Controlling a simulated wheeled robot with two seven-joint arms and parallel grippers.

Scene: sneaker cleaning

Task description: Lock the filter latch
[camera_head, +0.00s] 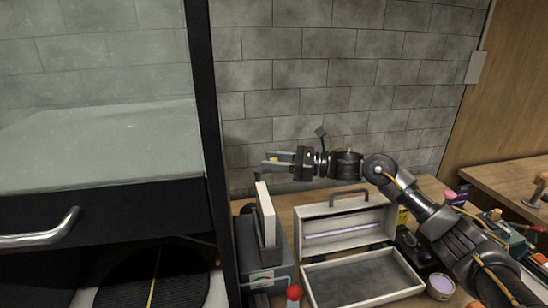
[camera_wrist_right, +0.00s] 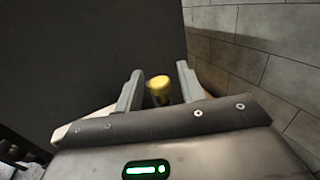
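My right gripper (camera_head: 278,161) reaches left above the table, over a grey unit (camera_head: 265,278) with a gauge on its front and an upright white panel (camera_head: 265,214) on top. The right wrist view shows the gripper (camera_wrist_right: 158,82) open, its two fingers apart. A small yellow knob-like piece (camera_wrist_right: 160,88) shows between the fingers, with a gap on each side; it also shows in the head view (camera_head: 274,159). I cannot tell whether this piece is the filter latch; no other latch is clear. My left gripper is not in view.
A cabinet with a clear upper front, dark post and metal handle (camera_head: 40,230) fills the left. An open grey case (camera_head: 362,281) stands right of the unit, near a red knob (camera_head: 294,292) and round tin (camera_head: 440,284). A brick wall (camera_head: 330,75) stands behind.

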